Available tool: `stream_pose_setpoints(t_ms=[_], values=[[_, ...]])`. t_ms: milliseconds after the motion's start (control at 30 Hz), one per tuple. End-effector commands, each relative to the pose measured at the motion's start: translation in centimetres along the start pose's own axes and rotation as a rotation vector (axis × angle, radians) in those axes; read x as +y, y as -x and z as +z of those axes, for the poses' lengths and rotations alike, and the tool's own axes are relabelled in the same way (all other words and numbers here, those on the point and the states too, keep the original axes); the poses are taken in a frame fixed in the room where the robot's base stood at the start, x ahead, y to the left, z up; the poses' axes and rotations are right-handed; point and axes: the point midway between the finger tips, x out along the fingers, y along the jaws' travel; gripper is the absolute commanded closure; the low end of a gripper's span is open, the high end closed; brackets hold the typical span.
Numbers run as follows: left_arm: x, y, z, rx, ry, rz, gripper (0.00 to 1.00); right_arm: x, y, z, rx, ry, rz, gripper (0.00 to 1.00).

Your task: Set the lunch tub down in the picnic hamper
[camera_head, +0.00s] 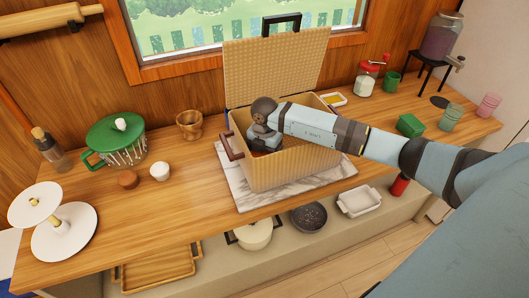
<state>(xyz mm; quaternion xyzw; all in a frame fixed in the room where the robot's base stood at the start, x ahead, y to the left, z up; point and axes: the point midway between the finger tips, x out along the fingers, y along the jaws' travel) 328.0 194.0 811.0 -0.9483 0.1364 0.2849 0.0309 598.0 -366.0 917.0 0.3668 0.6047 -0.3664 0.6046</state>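The picnic hamper (285,177) is a tan woven box. It stands on a marble slab (237,190) on the wooden counter, and its lid (277,65) is open upright at the back. My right arm comes in from the right over the hamper's rim. My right gripper (264,143) points down inside the hamper at its left end. The fingertips and anything between them are hidden by the arm and the hamper wall. I cannot make out a lunch tub in or under the gripper. My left gripper is not in view.
A small green box (410,125) sits on the counter right of the hamper. A drink dispenser (441,36) stands at the back right.

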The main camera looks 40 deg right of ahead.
Motion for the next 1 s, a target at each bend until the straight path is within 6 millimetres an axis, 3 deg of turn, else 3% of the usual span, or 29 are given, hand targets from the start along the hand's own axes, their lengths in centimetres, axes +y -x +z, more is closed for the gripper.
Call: stream_pose_setpoints(t_ms=[133,267,700,1000], values=[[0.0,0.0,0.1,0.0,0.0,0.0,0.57,0.0,0.6,0.1,-0.001,0.0,0.0,0.07],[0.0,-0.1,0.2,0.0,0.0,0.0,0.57,0.1,2.4,0.1,-0.002,0.002,0.003,0.07],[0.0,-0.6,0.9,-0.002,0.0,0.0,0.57,0.0,11.8,0.0,-0.001,0.001,0.002,0.07],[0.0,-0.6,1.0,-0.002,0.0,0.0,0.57,0.0,13.8,0.0,0.0,0.0,0.001,0.07]])
